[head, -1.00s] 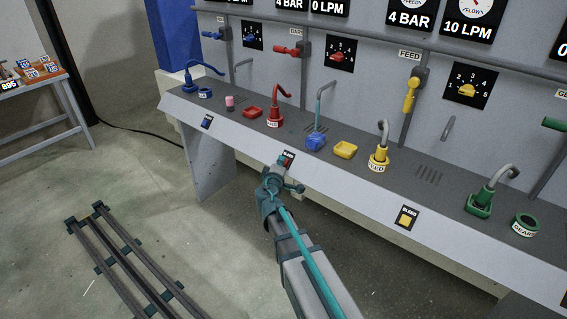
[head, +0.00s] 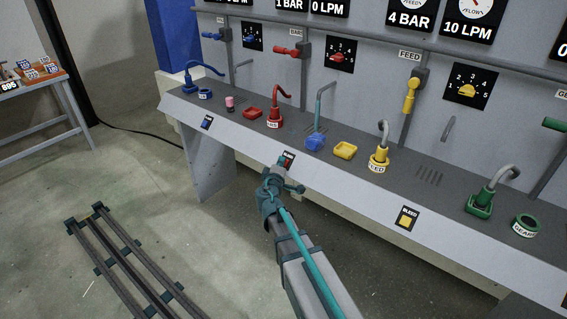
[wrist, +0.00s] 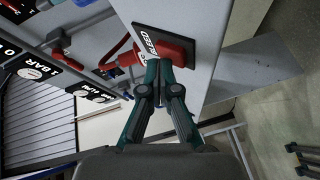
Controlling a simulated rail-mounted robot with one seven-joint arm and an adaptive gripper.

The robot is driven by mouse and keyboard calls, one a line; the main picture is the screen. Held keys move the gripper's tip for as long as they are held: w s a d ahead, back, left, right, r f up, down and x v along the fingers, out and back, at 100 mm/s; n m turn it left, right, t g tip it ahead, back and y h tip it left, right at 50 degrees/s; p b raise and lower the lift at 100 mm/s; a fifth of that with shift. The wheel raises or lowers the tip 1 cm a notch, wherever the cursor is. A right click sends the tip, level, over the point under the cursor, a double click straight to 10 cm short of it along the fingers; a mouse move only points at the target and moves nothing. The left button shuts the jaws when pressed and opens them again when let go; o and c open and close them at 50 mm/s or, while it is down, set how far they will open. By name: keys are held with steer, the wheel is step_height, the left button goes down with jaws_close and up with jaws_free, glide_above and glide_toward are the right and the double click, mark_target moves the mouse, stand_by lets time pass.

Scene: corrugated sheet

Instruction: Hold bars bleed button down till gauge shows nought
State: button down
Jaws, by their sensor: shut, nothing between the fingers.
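The red bars bleed button (wrist: 178,48) sits on a dark plate marked BLEED on the sloped front of the bench. In the head view the plate (head: 287,158) is partly hidden behind my gripper (head: 284,168). In the wrist view my gripper (wrist: 160,64) is shut and empty, its fingertips against the button as far as I can tell. The bars gauge readout (head: 291,5) shows 1 BAR. It also shows at the left of the wrist view (wrist: 20,72), seen sideways.
Red (head: 275,117), blue, yellow and green hose fittings stand along the bench top. A yellow bleed button (head: 405,220) is to the right and a blue one (head: 207,122) to the left. Dark rails (head: 125,262) lie on the floor at left.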

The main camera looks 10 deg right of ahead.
stand_by(0.6)
steer(key=shift+s+a+r, duration=0.4)
steer(key=shift+a+r, duration=0.05)
steer(key=shift+r, duration=0.15)
steer(key=s+a+r, duration=0.1)
steer(key=s+a+r+p, duration=0.1)
steer(key=r, duration=0.1)
steer(key=shift+s+a+r, duration=0.1)
steer(key=shift+a+r, duration=0.15)
steer(key=shift+a, duration=0.15)
stand_by(0.5)
